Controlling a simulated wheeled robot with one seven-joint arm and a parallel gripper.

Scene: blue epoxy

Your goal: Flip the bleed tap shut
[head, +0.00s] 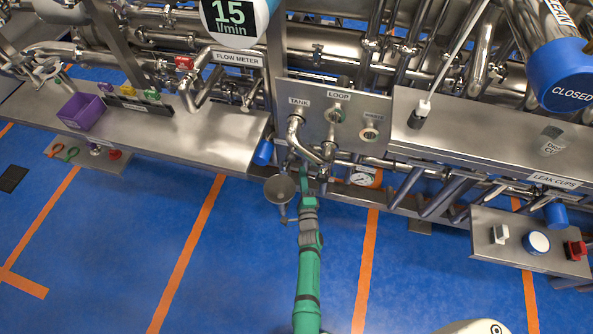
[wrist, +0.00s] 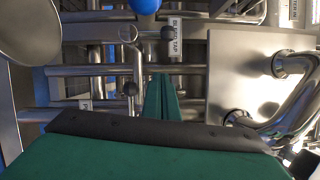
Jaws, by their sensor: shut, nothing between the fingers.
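In the wrist view a small white label (wrist: 176,38) reading "BLEED TAP" hangs among steel pipes. In the head view my gripper (head: 304,178) reaches the pipes below the valve panel; the tap is not distinguishable there.
A round steel dish (head: 280,188) stands close left of my gripper. The steel panel (head: 318,112) with TANK and LOOP ports and bent pipes is just above. A pressure gauge (head: 361,180) is to the right. The blue floor (head: 240,270) in front is mostly clear.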

